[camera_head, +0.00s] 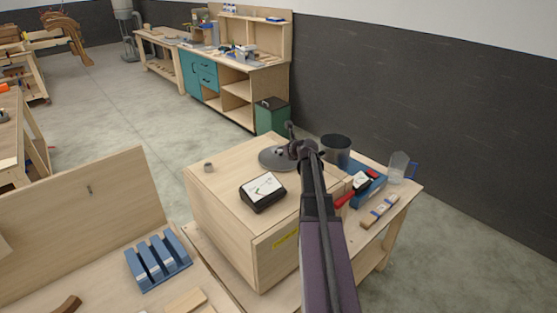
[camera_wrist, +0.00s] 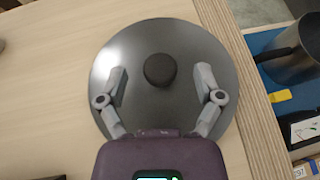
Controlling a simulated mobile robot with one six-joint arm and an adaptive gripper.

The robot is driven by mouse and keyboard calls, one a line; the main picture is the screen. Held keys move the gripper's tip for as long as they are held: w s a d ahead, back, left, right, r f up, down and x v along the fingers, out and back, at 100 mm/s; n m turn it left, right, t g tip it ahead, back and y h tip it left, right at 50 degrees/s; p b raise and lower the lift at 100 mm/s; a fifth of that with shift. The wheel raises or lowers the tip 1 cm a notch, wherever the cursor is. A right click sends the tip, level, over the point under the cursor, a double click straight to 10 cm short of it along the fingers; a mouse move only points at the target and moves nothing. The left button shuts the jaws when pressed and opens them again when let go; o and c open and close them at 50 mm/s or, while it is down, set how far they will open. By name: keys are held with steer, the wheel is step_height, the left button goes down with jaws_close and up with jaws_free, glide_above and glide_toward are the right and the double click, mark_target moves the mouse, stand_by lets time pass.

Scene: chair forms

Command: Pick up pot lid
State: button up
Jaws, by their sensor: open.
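The pot lid is a round dark grey disc with a black knob. In the wrist view the pot lid (camera_wrist: 160,115) lies flat on the wooden box top, with its knob near the picture's middle. In the head view the lid (camera_head: 273,159) shows at the back of the box, partly hidden by my arm. My gripper (camera_wrist: 160,75) is open above the lid, its two fingers spread on either side of the knob with clear gaps. In the head view my gripper (camera_head: 297,146) is over the lid's right part, its fingers hard to make out.
The wooden box (camera_head: 220,185) also bears a black device with a white dial (camera_head: 262,190) and a small ring (camera_head: 208,167). A dark pot (camera_head: 336,150) stands right of the lid. A blue tray (camera_head: 368,190) with tools lies beside the box. The box top's left part is mostly clear.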

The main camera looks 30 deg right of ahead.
jaws_close()
stand_by(0.3)
steer(key=shift+r, duration=0.15)
step_height(320, 180, up, 10)
steer(key=p, duration=1)
steer(key=shift+f, duration=0.2)
stand_by(0.7)
